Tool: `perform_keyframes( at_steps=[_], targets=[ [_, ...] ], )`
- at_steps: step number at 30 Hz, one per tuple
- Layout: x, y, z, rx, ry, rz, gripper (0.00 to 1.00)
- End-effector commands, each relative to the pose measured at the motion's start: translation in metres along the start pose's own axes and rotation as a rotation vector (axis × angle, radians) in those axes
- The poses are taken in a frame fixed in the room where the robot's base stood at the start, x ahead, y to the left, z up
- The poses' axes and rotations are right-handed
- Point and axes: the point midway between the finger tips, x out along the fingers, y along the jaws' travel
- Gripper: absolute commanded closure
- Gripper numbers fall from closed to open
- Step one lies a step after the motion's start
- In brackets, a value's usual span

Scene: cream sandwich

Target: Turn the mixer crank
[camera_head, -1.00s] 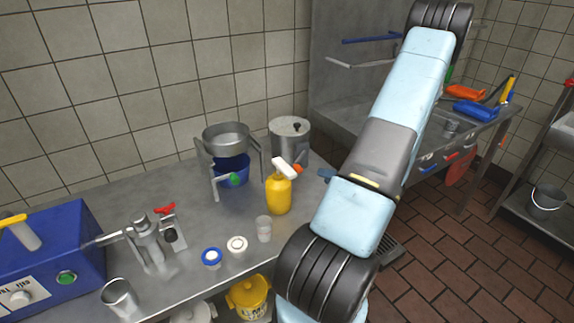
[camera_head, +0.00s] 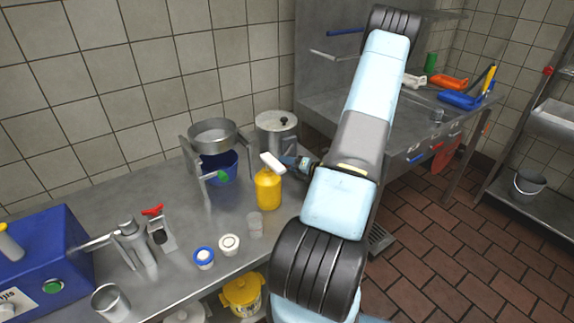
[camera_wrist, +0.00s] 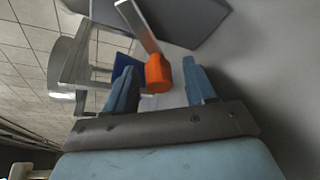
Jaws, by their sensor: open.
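The orange crank handle (camera_wrist: 158,74) lies between my fingers in the wrist view, on the end of a pale metal arm (camera_wrist: 138,24). My gripper (camera_wrist: 160,80) is open around it, with a gap on the right finger's side; contact on the left side is unclear. The orange handle is hidden there by my gripper.
A steel pot on a stand (camera_head: 213,135) has a blue bucket (camera_head: 222,166) beneath it. A lidded steel canister (camera_head: 276,133) stands close behind my gripper. A clear cup (camera_head: 255,225) and small jars (camera_head: 229,243) stand in front. The blue machine (camera_head: 45,262) is at the left.

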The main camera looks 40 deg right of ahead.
Motion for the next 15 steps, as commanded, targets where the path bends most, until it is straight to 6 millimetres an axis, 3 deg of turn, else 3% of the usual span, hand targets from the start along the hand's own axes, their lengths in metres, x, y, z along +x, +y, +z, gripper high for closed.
perform_keyframes(
  at_steps=[6,15],
  targets=[
    [0.0120,0.0001,-0.0001,0.000,0.000,-0.001,0.45],
    [0.0127,0.0002,-0.0001,0.000,0.000,0.000,0.48]
  ],
)
